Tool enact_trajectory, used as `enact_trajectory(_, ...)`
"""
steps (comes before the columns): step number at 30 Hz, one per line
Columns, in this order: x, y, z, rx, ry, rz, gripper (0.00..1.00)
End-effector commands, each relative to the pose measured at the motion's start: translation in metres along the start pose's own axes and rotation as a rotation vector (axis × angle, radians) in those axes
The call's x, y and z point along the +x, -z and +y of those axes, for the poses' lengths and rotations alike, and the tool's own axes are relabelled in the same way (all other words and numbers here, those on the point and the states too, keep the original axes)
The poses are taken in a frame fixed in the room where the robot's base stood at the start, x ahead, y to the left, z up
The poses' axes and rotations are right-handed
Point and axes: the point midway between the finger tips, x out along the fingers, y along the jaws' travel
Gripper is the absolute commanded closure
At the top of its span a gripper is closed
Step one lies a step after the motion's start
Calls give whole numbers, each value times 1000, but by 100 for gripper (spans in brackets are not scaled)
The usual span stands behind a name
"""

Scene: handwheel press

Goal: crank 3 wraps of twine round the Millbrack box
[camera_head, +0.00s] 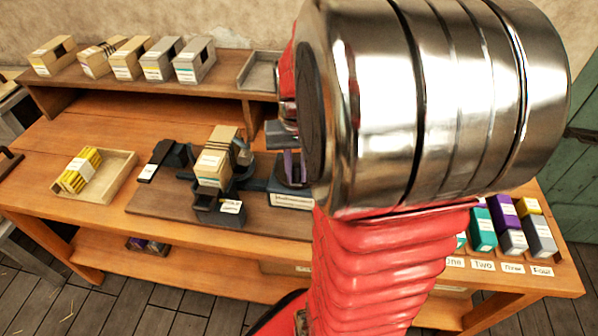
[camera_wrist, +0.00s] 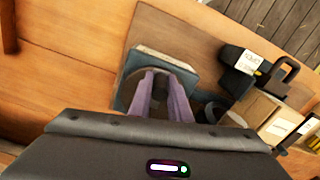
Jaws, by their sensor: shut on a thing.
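A tan box with a white label (camera_head: 214,160) sits upright in a dark holder on the winding machine. I cannot read its label, so I cannot confirm it is the Millbrack box. It also shows at the right of the wrist view (camera_wrist: 257,110). My gripper (camera_head: 291,166) is at the machine's right end, largely behind my arm. In the wrist view, the purple fingers (camera_wrist: 166,97) are shut at the crank on the blue-grey housing (camera_wrist: 182,58).
Several boxes, one with dark bands (camera_head: 97,62), stand on the raised shelf, with an empty tray (camera_head: 259,72) beside them. A wooden tray (camera_head: 117,181) with yellow sticks is at left. Coloured blocks (camera_head: 482,229) stand at right.

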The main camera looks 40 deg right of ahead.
Motion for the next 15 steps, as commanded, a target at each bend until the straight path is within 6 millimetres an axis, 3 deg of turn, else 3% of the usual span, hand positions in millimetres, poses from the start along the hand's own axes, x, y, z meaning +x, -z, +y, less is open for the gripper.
enact_trajectory(15, -1, 3, -3, 88, 0, 6, 100)
